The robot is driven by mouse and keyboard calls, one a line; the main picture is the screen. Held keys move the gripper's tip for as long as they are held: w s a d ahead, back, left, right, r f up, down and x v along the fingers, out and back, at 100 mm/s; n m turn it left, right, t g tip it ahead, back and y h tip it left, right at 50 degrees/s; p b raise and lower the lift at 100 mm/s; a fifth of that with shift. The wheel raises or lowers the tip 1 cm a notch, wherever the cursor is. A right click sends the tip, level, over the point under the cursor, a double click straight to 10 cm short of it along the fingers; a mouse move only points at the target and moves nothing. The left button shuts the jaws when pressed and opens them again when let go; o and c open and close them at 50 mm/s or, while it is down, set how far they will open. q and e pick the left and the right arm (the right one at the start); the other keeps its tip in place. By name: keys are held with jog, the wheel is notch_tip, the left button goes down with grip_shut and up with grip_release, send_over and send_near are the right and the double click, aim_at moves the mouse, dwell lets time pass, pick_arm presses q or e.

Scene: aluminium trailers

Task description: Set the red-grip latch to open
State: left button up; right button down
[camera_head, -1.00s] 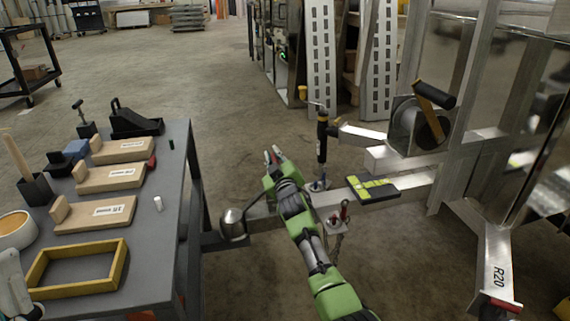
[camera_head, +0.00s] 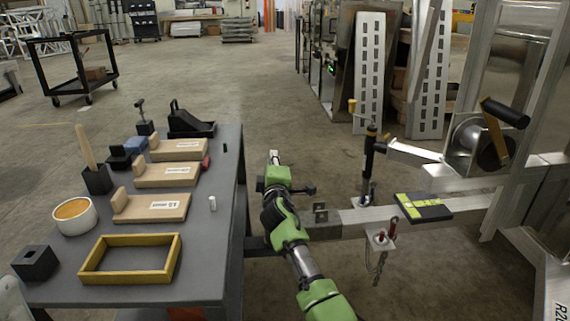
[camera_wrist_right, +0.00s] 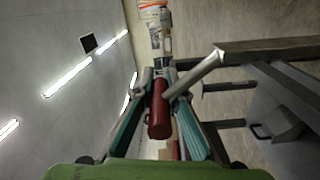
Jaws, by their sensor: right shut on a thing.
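The latch's red grip (camera_wrist_right: 158,112) is a red cylinder with a bare metal rod (camera_wrist_right: 195,76) running from it to the upper right in the right wrist view. My right gripper (camera_wrist_right: 157,98) is shut on this grip, with a teal-lined finger on each side. In the head view my right gripper (camera_head: 274,166) is over the front of the trailer tongue (camera_head: 350,221), between table and trailer. There the gripper and green arm hide the grip and coupler, so I cannot tell the latch's position.
A grey table (camera_head: 205,255) with wooden blocks and a yellow frame (camera_head: 130,277) stands close on the left. A jack (camera_head: 368,160), red-topped pins (camera_head: 385,233) and a winch (camera_head: 478,140) sit on the trailer. Open floor lies beyond the tongue.

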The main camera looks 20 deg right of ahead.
jog(key=shift+w+a+f+n+b, duration=0.1)
jog(key=shift+a+f+n+b, duration=0.25)
jog(key=shift+a, duration=0.3)
jog(key=shift+w+a+f+n+b, duration=0.15)
jog(key=shift+a+f+n, duration=0.2)
jog(key=shift+a+f, duration=0.2)
jog(key=c, duration=2)
grip_release()
jog(key=shift+s+a+r, duration=0.1)
jog(key=shift+r, duration=0.2)
jog(key=v, duration=1.2)
